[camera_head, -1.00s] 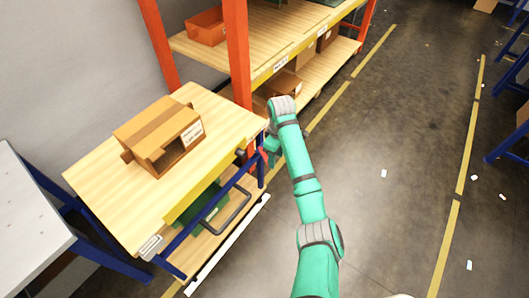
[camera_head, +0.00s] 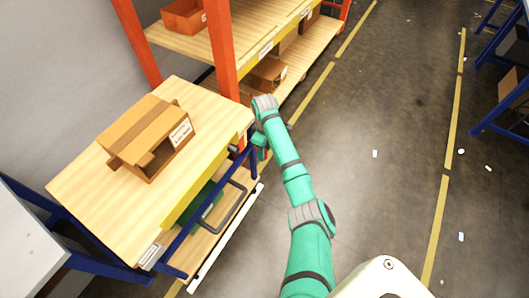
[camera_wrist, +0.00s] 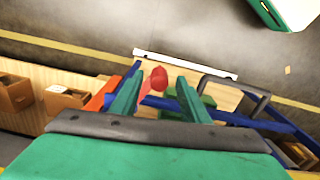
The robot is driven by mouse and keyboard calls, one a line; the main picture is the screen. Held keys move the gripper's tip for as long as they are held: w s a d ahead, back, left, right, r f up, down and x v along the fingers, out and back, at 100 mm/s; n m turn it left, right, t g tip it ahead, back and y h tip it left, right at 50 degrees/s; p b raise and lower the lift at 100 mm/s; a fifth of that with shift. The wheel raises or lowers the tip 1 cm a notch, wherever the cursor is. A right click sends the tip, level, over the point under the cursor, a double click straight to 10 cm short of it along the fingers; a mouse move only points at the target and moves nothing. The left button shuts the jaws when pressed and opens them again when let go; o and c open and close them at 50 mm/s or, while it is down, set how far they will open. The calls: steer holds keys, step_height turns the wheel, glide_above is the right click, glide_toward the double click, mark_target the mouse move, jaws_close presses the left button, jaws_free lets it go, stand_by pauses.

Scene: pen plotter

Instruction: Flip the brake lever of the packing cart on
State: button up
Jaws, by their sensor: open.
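The packing cart has a wooden top (camera_head: 85,185), a blue frame and a black push handle (camera_head: 236,208). It stands left of my arm in the head view. The brake lever's red knob (camera_wrist: 158,78) shows in the wrist view, at the cart's blue frame (camera_wrist: 230,115). My gripper (camera_wrist: 159,86) is open, with one teal finger on each side of the red knob in the picture. Whether the fingers touch it I cannot tell.
An open cardboard box (camera_head: 150,135) sits on the cart top. An orange-framed rack (camera_head: 222,50) with boxes stands behind the cart. A grey table (camera_head: 25,235) is at the left. Open floor (camera_head: 390,130) with yellow lines lies to the right.

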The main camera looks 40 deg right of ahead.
steer(key=shift+f, duration=1)
jaws_close()
